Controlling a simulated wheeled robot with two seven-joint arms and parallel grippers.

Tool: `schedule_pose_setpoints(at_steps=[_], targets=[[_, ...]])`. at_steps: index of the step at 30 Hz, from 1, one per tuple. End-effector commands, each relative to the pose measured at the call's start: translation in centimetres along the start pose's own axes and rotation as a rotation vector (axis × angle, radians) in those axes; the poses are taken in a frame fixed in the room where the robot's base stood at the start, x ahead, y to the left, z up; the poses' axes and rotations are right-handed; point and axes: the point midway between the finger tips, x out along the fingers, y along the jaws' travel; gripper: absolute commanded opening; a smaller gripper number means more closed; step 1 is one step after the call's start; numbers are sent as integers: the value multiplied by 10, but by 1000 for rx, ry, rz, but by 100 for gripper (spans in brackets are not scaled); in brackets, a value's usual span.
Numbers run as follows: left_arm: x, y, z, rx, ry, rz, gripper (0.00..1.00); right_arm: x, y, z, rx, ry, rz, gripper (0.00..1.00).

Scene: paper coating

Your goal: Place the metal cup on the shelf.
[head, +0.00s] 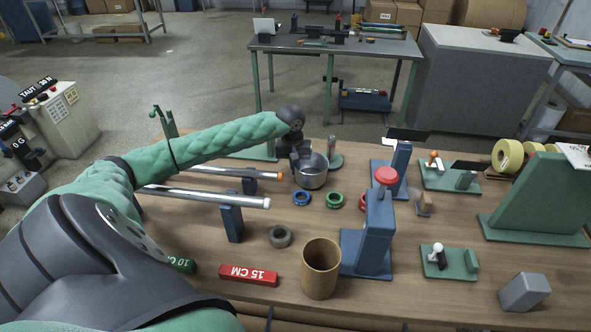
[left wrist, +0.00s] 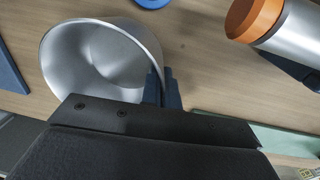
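The metal cup (head: 312,172) is a shiny, open, empty cup near the middle of the wooden table, mouth up. My left gripper (head: 299,158) is at its left rim. In the left wrist view the cup (left wrist: 95,60) fills the upper left. The two dark fingers of my left gripper (left wrist: 162,88) are close together at its rim, one inside and one outside, pinching the wall. I cannot tell whether the cup touches the table. No shelf is clearly identifiable. My right gripper is not in view.
Blue (head: 301,198) and green (head: 334,200) rings lie just in front of the cup. Two metal rods (head: 205,197) on blue stands are to the left. A brown tube (head: 321,268) stands nearer.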

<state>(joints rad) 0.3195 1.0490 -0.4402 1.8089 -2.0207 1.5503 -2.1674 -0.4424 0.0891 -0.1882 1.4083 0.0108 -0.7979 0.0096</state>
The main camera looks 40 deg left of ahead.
Motion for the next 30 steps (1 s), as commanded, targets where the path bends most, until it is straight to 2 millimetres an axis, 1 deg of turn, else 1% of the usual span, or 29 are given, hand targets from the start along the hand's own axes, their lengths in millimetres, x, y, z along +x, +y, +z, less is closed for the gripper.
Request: schedule_pose_setpoints(at_steps=[1,3,12,20,24,30], targets=[[6,-1,0,-1,-2,0,0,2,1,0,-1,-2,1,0],[10,-1,0,-1,0,-1,0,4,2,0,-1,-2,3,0],[11,-1,0,0,1,-1,0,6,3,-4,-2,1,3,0],[13,-1,0,0,1,0,0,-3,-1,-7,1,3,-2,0],[12,-1,0,0,1,0,24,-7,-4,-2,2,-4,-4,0],[12,-1,0,0,1,0,24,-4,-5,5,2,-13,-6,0]])
